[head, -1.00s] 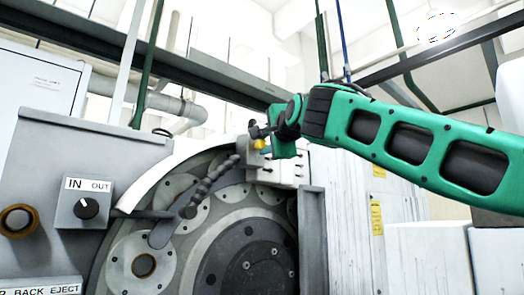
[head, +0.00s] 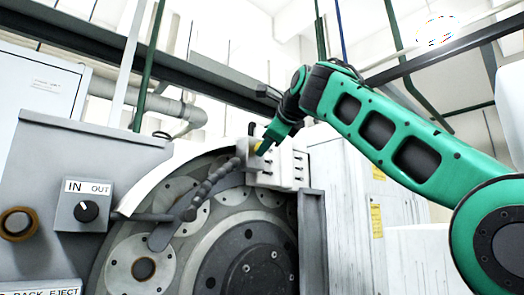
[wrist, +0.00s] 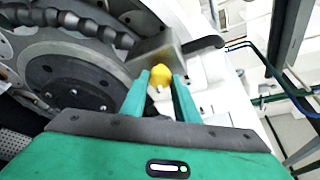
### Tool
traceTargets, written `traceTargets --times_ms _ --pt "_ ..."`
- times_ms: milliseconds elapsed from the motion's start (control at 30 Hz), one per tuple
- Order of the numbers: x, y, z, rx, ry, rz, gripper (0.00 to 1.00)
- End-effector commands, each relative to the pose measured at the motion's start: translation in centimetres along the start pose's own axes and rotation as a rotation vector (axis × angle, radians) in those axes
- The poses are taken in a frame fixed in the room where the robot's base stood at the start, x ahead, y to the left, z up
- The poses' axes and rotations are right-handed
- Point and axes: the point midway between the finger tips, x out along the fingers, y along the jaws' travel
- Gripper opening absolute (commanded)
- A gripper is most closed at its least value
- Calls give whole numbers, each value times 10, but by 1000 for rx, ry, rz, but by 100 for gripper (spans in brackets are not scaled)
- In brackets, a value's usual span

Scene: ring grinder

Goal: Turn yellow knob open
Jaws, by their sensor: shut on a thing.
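The yellow knob (wrist: 160,77) sits on a grey block (wrist: 155,50) in the wrist view, between the tips of my gripper (wrist: 161,80). The green fingers stand on either side of it and are shut on it. In the head view a small part of the yellow knob (head: 257,146) shows beside my gripper (head: 262,149), at the top of the white block on the grinder. The gripper partly hides the knob there.
A segmented dark hose (head: 212,182) curves from the block down over the round grinder plate (head: 245,255). A panel with a black IN/OUT dial (head: 87,210) is at the left. A grey upright post (head: 312,240) stands right of the plate.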

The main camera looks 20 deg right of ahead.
Motion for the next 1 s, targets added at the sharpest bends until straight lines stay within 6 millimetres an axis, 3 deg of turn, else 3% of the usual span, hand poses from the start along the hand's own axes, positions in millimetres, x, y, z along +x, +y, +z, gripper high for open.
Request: traceTargets --times_ms 633,667,700,1000 --pt "4 2 -6 47 14 27 5" --pt "4 2 -6 46 13 27 35" --pt "4 2 -5 46 13 27 44" --pt "1 1 -2 44 5 23 46"
